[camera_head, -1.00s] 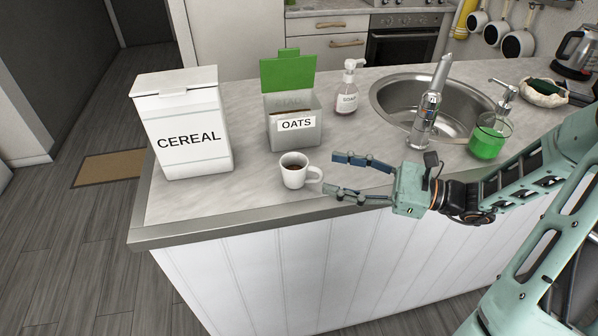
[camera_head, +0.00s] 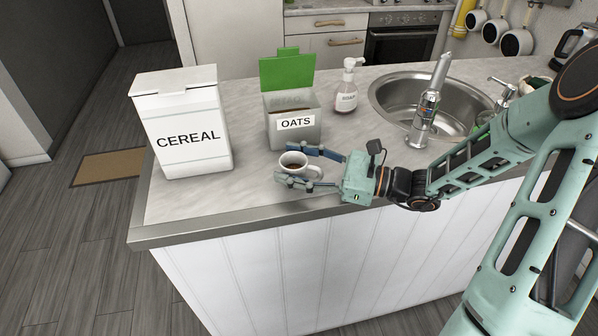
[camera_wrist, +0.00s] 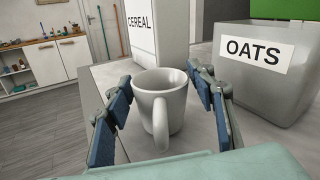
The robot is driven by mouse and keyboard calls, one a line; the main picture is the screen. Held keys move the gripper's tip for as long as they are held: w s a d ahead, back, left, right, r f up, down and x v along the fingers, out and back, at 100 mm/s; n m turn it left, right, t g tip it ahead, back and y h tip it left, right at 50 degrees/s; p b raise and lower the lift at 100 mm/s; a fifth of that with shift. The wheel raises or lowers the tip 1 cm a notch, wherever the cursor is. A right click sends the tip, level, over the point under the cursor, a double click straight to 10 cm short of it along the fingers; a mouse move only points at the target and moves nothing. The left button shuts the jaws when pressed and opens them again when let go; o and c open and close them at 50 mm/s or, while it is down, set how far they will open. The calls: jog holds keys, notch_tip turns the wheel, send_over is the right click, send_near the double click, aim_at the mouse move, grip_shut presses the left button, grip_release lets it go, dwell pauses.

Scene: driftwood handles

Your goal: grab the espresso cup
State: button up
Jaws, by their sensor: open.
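My gripper (camera_head: 296,167) is open, with one finger on each side of the cup. In the wrist view the cup (camera_wrist: 160,100) sits between the two blue-padded fingers (camera_wrist: 162,98), its handle facing the palm. A small gap shows on its left; I cannot tell whether the right finger touches it. In the head view the near finger hides the cup's lower part.
The white cereal box (camera_head: 187,125) stands to the left. The grey oats box (camera_head: 294,126) with its green lid up stands close behind the cup. A soap bottle (camera_head: 346,92) and the sink (camera_head: 388,98) are behind to the right. The counter's front edge (camera_head: 230,222) is near.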

jog(key=shift+c, duration=0.7)
jog(key=c, duration=1)
jog(key=shift+r, duration=0.15)
notch_tip(320, 180, up, 3)
jog(key=p, duration=0.3)
jog(key=shift+r, duration=0.1)
jog(key=shift+s+d+r+p, duration=0.25)
jog(key=shift+s+r+p, duration=1.35)
jog(key=shift+s+p, duration=0.65)
jog(key=shift+s+d+r+p, duration=0.3)
jog(key=shift+s+r+p, duration=1.25)
jog(key=shift+s+p, duration=0.65)
jog(key=shift+s+d+r+p, duration=0.25)
jog(key=shift+s+r+p, duration=1.35)
jog(key=shift+s+p, duration=0.6)
